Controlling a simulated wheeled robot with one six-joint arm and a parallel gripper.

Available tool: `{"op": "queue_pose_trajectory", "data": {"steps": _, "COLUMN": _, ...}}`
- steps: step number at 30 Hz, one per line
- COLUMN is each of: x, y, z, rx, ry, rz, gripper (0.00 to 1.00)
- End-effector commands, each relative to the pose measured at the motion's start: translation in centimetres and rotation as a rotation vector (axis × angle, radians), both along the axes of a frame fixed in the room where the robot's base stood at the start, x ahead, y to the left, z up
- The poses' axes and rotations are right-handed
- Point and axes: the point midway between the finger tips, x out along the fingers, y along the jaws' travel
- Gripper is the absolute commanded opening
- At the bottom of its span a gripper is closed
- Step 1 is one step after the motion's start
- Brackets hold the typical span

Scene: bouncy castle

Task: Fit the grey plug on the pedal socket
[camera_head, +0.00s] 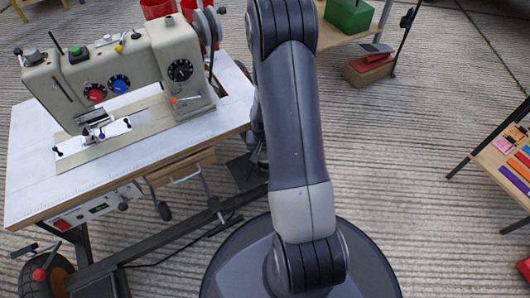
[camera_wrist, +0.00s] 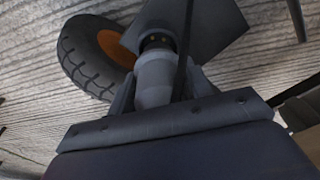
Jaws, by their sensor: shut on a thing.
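In the wrist view, the grey plug (camera_wrist: 155,77) is a stepped light-grey cylinder between the fingers of my gripper (camera_wrist: 160,90), which is shut on it. Its far end points up the picture. At that end is a dark round opening with small yellowish dots (camera_wrist: 158,41), close to a dark grey plate (camera_wrist: 205,22) that may belong to the pedal. I cannot tell whether this opening is the socket or the plug's own end, or whether the two touch. In the head view my arm and base show, but the gripper and plug do not.
A black tyre with an orange hub (camera_wrist: 114,47) lies close left of the plug. A thin dark strip (camera_wrist: 183,50) runs past the plug's right side. In the head view, a sewing machine (camera_head: 135,80) stands on a white-topped table (camera_head: 190,135) at left. Ridged floor (camera_head: 400,150) lies open at right.

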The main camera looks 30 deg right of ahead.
Motion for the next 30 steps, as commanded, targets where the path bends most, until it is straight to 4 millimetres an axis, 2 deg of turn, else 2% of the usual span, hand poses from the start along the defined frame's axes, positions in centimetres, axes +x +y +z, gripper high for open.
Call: {"op": "queue_pose_trajectory", "data": {"steps": 30, "x": 0.0, "y": 0.0, "z": -1.5, "rx": 0.000, "ry": 0.000, "rz": 0.000, "gripper": 0.22}}
